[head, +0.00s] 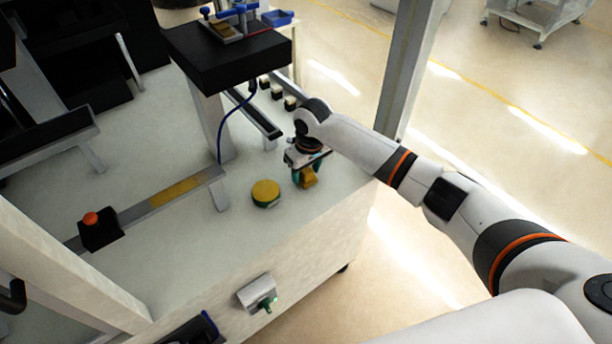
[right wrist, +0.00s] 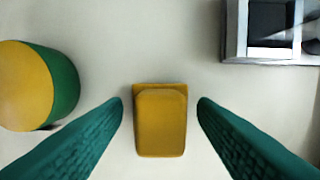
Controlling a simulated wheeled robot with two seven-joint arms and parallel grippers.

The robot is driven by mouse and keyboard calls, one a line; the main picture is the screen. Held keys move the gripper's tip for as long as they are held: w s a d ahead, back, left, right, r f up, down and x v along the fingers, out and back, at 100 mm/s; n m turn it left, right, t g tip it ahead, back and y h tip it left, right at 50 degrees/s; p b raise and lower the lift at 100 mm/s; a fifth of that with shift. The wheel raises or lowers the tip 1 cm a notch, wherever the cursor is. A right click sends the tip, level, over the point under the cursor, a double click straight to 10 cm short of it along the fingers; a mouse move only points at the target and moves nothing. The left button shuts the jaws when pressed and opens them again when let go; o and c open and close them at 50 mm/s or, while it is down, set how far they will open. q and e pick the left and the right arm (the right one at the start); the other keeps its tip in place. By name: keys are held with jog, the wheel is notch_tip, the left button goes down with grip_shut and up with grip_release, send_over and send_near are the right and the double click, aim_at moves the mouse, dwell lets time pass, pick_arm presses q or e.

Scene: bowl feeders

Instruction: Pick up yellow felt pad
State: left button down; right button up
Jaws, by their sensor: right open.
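The yellow felt pad (right wrist: 161,122) is a small block with rounded corners on the pale tabletop. It also shows in the head view (head: 308,180), partly hidden by my gripper. My right gripper (right wrist: 161,104) is open, its green ridged fingers on either side of the pad with a gap at each side. In the head view my right gripper (head: 305,178) points down at the pad near the table's right edge. My left gripper is not in view.
A round green piece with a yellow top (head: 266,192) stands left of the pad. A feeder rail (head: 262,118) with small dark blocks lies behind. A black raised platform (head: 226,55) stands on a post at the back. A red button box (head: 98,232) sits at left.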

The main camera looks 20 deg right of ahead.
aim_at(306, 170)
jog(key=c, duration=0.9)
jog(key=shift+o, duration=0.2)
notch_tip(306, 170, up, 10)
jog(key=shift+r, duration=0.1)
jog(key=shift+o, duration=0.9)
